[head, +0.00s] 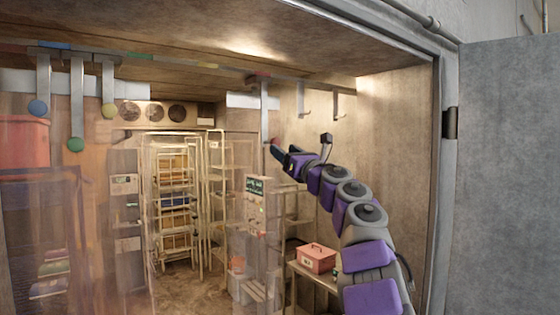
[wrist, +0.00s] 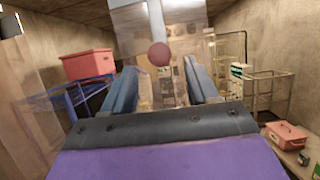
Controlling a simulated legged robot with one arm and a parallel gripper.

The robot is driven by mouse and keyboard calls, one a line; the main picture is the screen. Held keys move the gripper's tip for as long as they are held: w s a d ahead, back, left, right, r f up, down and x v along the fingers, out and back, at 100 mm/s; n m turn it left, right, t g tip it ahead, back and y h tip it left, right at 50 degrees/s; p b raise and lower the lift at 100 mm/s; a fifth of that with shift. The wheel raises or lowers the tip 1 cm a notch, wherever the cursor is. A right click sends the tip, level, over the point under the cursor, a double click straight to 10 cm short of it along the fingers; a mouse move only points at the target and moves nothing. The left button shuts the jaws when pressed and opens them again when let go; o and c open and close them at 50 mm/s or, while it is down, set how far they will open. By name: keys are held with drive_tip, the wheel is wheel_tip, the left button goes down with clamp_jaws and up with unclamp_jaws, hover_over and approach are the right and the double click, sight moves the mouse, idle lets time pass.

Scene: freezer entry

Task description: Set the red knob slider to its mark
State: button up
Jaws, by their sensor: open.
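The red knob slider (head: 264,97) is a grey metal hanger on the overhead rail (head: 185,64). Its top sits at or right beside a red mark (head: 262,75) on the rail; I cannot tell exact alignment. In the wrist view the round red knob (wrist: 160,54) shows at the bottom of its stem, ahead and between the fingers in the picture. My gripper (head: 273,148) is open, at about the knob's height, and covers most of the knob in the head view. In the wrist view my gripper (wrist: 160,88) has both fingers apart with nothing between them.
Sliders with blue (head: 37,107), green (head: 76,144) and yellow (head: 109,110) knobs hang at the rail's left. Clear curtain strips hang below. Shelving (head: 175,200) stands behind, a red toolbox (head: 316,257) sits on a right table, and a grey door (head: 510,170) stands right.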

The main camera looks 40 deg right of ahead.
drive_tip(key=b+v, duration=0.4)
drive_tip(key=v, duration=0.5)
drive_tip(key=shift+f+b, duration=0.15)
drive_tip(key=shift+b, duration=0.25)
drive_tip(key=shift+s+d+m, duration=0.1)
drive_tip(key=shift+m, duration=0.2)
